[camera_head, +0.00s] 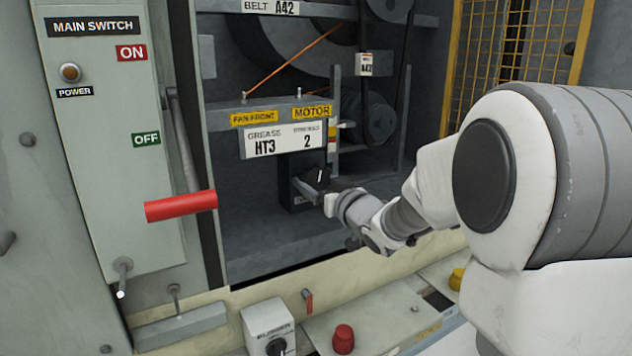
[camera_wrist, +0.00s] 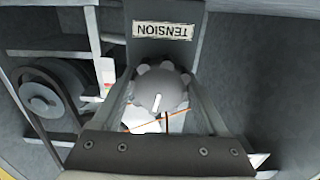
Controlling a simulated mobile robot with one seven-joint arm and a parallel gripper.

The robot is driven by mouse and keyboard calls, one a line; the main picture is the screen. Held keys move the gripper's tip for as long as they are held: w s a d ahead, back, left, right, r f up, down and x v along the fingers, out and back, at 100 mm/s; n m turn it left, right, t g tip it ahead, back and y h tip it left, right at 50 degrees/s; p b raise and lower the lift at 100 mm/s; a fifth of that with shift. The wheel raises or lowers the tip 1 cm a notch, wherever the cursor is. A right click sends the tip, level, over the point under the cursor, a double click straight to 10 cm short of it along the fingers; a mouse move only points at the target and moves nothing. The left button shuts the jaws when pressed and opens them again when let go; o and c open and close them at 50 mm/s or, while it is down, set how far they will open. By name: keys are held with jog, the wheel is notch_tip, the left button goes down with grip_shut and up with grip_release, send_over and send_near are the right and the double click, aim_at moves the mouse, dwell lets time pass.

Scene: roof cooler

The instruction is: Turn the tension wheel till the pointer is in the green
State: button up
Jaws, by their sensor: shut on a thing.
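The tension wheel, a dark lobed knob with a white line on its face, shows in the wrist view (camera_wrist: 162,88) and inside the cabinet in the head view (camera_head: 317,177). A "TENSION" label (camera_wrist: 165,31) sits beside it, upside down in the wrist view. My gripper (camera_wrist: 163,97) is shut on the wheel, one finger on each side. In the head view my gripper (camera_head: 318,190) reaches in from the right and partly hides the wheel.
A white grease plate (camera_head: 283,140) hangs just above the wheel. The main switch panel (camera_head: 105,150) with a red-handled lever (camera_head: 181,206) stands at the left. A red knob (camera_head: 343,339) sits below in front. Belt and pulleys (camera_head: 378,118) are behind to the right.

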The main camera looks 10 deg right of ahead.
jog(key=shift+r, duration=0.1)
jog(key=m+p, duration=0.2)
jog(key=shift+r+p, duration=0.1)
jog(key=shift+p, duration=0.2)
jog(key=m+p, duration=0.3)
jog(key=m, duration=0.1)
jog(key=m+p, duration=0.5)
jog(key=m, duration=0.1)
jog(key=shift+a, duration=0.1)
jog(key=m+p, duration=0.3)
jog(key=m, duration=0.1)
jog(key=shift+r, duration=0.1)
jog(key=m+p, duration=0.3)
jog(key=shift+m, duration=0.3)
jog(key=m+p, duration=0.4)
jog(key=m, duration=0.1)
jog(key=shift+m, duration=0.3)
jog(key=shift+p, duration=0.3)
